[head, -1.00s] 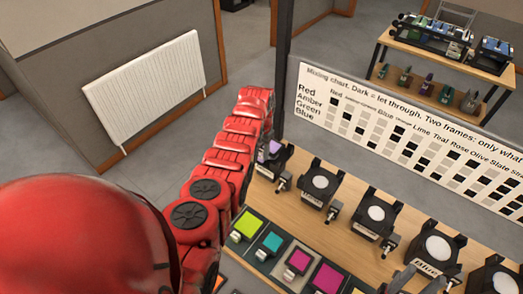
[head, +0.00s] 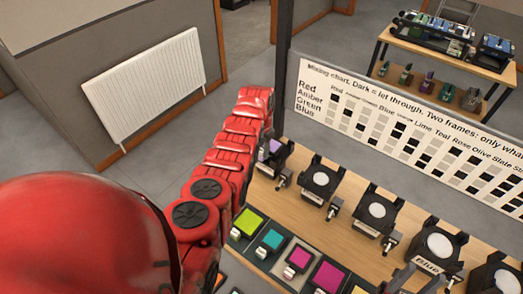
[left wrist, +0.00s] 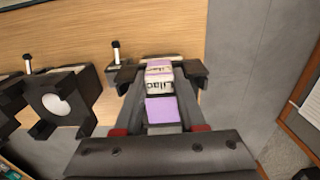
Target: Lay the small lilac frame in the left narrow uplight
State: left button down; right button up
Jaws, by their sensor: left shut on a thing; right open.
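The small lilac frame (left wrist: 162,111), with its printed label tab, is between the fingers of my left gripper (left wrist: 160,82) in the left wrist view. In the head view the lilac frame (head: 264,153) shows as a small patch at the end of my left arm. It is at the leftmost black uplight (head: 283,178), whose dark brackets (left wrist: 190,72) flank the fingers. I cannot tell whether the frame rests in it or is just above. My right gripper (head: 425,281) shows only its grey tips at the bottom edge, apart and empty.
More uplights with round white lenses (head: 320,180) stand in a row to the right. Green, teal, pink and magenta frames (head: 328,277) lie along the bench front. A mixing chart board (head: 400,125) stands behind. A radiator (head: 143,87) hangs on the wall.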

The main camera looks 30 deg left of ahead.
pick_arm(q)
jog(key=shift+f+b, duration=1)
jog(key=shift+f, duration=0.2)
jog(key=shift+c, duration=2.1)
grip_release()
jog(key=shift+w+r, duration=0.2)
jog(key=shift+r, duration=0.25)
notch_tip(320, 180, up, 7)
jog(key=b, duration=0.3)
jog(key=shift+s+r, duration=0.1)
jog(key=shift+r, duration=0.1)
notch_tip(320, 180, up, 16)
jog(key=p, duration=1.2)
